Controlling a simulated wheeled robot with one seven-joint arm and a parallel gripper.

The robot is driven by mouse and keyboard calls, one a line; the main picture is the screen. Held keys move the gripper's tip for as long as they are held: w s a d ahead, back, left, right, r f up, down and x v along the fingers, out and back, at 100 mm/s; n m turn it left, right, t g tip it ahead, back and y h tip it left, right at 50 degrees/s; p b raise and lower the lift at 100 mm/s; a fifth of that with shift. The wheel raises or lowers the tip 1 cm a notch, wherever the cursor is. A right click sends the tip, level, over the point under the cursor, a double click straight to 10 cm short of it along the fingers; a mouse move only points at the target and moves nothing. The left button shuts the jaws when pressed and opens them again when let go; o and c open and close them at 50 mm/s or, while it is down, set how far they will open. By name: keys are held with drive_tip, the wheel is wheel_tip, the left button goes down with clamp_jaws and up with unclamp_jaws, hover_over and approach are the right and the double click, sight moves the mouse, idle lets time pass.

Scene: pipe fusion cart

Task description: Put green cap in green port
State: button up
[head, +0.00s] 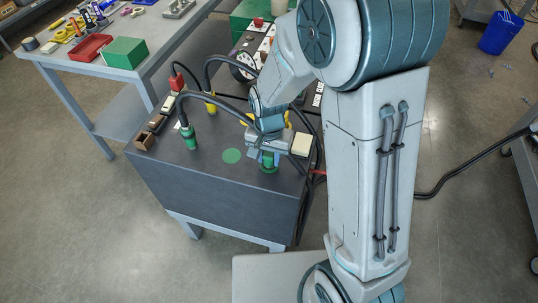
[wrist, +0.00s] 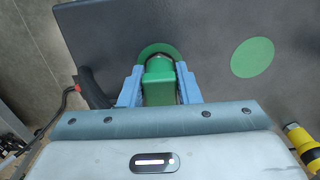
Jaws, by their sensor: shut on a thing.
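My gripper (head: 268,158) is over the front right of the dark cart top, pointing down. In the wrist view its two blue fingers (wrist: 159,88) are closed on the sides of the green cap (wrist: 159,76). In the head view the fingers largely hide the cap. A green ring (wrist: 148,49) with a dark edge inside it, apparently the green port, lies directly beyond the cap's end; green also shows under the fingers in the head view (head: 268,169). I cannot tell whether the cap is seated in it or just above.
A flat green disc (head: 231,156) lies bare left of my gripper. A green connector (head: 189,138) with a black cable stands further left. A yellow connector (head: 211,103), a red connector (head: 176,82) and looping cables stand behind. A cream block (head: 301,144) is close on the right.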

sight(270, 153)
drive_tip(key=o, duration=0.9)
drive_tip(key=shift+o, duration=0.2)
wheel_tip(270, 153, up, 12)
drive_tip(key=p, duration=0.1)
drive_tip(key=s+d+r+n+t, duration=0.2)
drive_tip(key=s+d+r, duration=0.3)
drive_tip(key=s+d, duration=0.6)
drive_tip(key=shift+s+d+r+n+t, duration=0.2)
drive_tip(key=shift+s+d+n+t, duration=0.3)
drive_tip(key=shift+n, duration=0.4)
drive_tip(key=shift+w, duration=0.1)
